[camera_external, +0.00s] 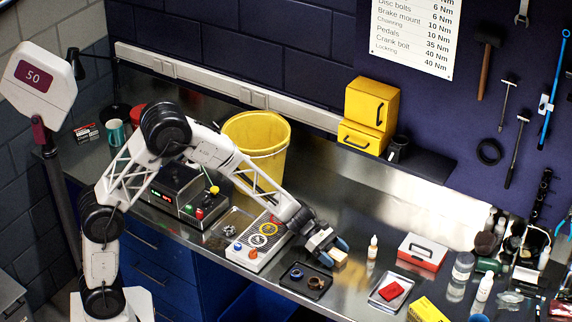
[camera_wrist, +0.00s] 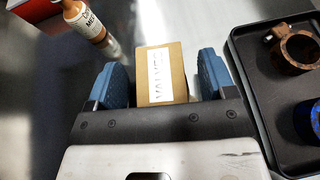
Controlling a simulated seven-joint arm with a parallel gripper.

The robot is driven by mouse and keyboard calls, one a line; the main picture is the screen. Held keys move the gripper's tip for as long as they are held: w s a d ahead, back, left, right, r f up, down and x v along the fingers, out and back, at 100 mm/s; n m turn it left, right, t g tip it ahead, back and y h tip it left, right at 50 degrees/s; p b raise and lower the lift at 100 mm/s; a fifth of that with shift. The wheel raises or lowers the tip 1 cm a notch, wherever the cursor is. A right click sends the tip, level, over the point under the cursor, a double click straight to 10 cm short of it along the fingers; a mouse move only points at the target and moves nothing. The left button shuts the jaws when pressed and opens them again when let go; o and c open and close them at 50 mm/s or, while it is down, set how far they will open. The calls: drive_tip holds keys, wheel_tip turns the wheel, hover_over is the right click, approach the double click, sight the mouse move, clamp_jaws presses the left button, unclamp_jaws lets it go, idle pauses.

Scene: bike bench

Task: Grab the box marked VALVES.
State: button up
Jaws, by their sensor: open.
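The box marked VALVES (camera_wrist: 162,74) is a small tan box with a white label on its upper face. In the wrist view it stands between the two blue fingertips of my gripper (camera_wrist: 162,80), with a gap on each side. In the outside view my gripper (camera_external: 328,252) is low over the bench, and the box (camera_external: 340,255) shows as a pale block at its fingertips. My gripper is open. The near end of the box is hidden by the gripper body in the wrist view.
A black tray (camera_external: 302,290) with rings lies close beside my gripper. A small bottle (camera_external: 373,247) stands on the other side. A red-and-white case (camera_external: 421,252) and a metal tray (camera_external: 388,303) with a red item are further right. Bare bench lies between them.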

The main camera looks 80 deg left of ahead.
sight(335, 253)
drive_tip(key=c, duration=1)
drive_tip(key=shift+r, duration=5)
